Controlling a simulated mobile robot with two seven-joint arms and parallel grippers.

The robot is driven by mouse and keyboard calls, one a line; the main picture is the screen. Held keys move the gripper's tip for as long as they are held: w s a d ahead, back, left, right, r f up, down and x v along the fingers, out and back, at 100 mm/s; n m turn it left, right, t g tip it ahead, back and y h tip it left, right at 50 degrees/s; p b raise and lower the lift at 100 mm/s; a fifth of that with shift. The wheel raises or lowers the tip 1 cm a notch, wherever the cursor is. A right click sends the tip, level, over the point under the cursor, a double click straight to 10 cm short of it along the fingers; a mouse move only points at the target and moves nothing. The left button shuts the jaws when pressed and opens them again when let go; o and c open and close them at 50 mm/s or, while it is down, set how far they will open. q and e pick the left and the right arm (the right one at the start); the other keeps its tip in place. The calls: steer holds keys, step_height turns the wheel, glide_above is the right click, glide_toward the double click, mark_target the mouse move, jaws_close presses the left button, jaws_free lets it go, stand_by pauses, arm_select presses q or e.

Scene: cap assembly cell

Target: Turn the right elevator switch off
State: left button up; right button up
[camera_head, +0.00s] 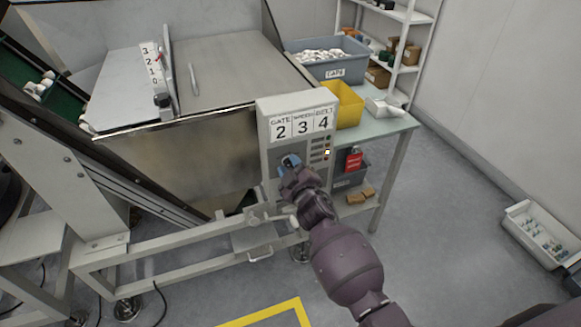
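A grey control panel (264,122) stands at the front right corner of the metal hopper. It bears a white label (302,127) with the numbers 2, 3 and 4 and several small dark controls (319,148) on its right side. My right gripper (289,163) is at the panel's left part, below the number 2, with a blue part at its tip. It covers this part of the panel, so I cannot make out a right elevator switch or its position. Whether the fingers touch the panel or are closed is unclear. My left gripper is out of view.
A side table (385,126) holds a yellow bin (346,102) and a grey bin of caps (331,71). A metal frame rail (170,246) runs below the hopper. The floor at the right is mostly free.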

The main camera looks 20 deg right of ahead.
steer(key=shift+o, duration=1.3)
steer(key=shift+s, duration=0.7)
steer(key=s+p, duration=0.1)
steer(key=s, duration=0.8)
steer(key=shift+s+d, duration=0.2)
